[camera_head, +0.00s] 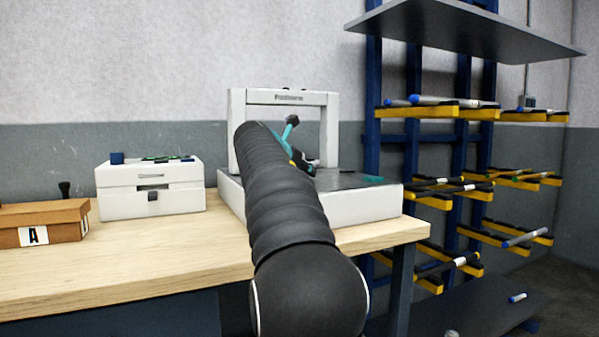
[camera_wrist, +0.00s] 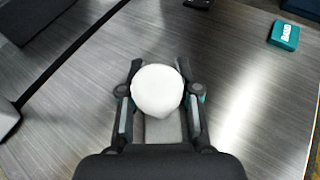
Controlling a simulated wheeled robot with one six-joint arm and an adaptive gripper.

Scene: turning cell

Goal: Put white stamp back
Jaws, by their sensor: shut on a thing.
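A white, rounded knob, which looks like the top of the white stamp (camera_wrist: 157,91), sits between the fingers of my gripper (camera_wrist: 160,72) in the wrist view. The fingers are closed on it from both sides, over a dark grey brushed surface. The stamp's lower part is hidden below the knob. In the head view my gripper (camera_head: 301,162) is partly hidden behind my arm, above the grey plate of the white arched machine (camera_head: 236,106). I cannot make out the white stamp in that view.
A teal block (camera_wrist: 284,35) lies on the plate, right of my gripper. Left on the wooden bench (camera_head: 125,260) stand a white drawer box (camera_head: 180,200), a cardboard box marked A (camera_head: 70,232) and a black-handled item (camera_head: 64,188). A blue rack (camera_head: 412,145) stands right.

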